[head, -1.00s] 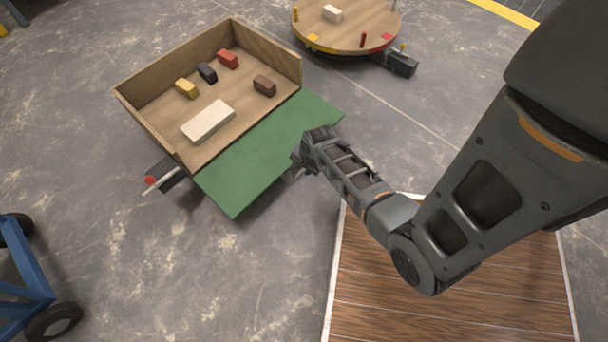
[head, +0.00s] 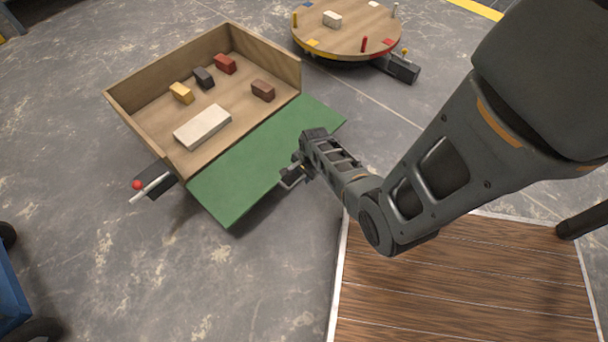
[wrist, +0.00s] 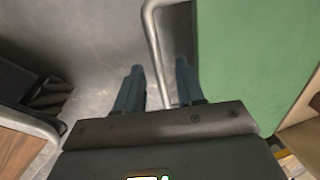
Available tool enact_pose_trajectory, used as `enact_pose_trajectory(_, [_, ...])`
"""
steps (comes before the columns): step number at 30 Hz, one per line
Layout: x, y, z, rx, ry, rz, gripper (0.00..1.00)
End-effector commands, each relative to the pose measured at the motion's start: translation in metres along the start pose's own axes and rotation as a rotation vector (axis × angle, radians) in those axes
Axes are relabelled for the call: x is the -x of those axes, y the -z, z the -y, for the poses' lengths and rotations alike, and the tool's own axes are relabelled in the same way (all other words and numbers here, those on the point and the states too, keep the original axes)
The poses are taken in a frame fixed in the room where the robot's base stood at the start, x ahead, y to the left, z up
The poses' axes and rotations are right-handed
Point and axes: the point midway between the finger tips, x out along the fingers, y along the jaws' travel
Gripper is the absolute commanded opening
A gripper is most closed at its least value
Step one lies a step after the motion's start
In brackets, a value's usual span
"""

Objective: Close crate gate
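The wooden crate (head: 150,120) stands on the floor at upper left in the head view. Its green gate (head: 240,175) is folded down and open, sloping or lying outward from the crate's near side. It also fills the right of the wrist view (wrist: 255,60). A bent metal handle (wrist: 156,50) runs along the gate's outer edge. My gripper (head: 292,173) is at that edge. In the wrist view my gripper (wrist: 160,82) is open, with the handle bar between its two fingers, nearer the right one. I cannot tell whether either finger touches it.
Several small blocks and a white slab (head: 202,127) lie in the crate. A lever with a red knob (head: 138,185) sticks out at its left. A round turntable (head: 345,27) stands behind, a wooden platform (head: 460,280) at lower right, a blue cart (head: 12,300) at left.

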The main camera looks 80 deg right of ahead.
Motion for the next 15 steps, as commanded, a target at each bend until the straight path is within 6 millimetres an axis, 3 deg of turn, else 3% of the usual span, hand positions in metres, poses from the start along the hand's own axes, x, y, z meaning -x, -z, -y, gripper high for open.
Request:
enact_pose_trajectory(7, [-0.0002,0.0000,0.0000,0.000,0.000,0.000,0.37])
enact_pose_trajectory(15, [-0.0002,0.0000,-0.0001,0.000,0.000,0.000,0.11])
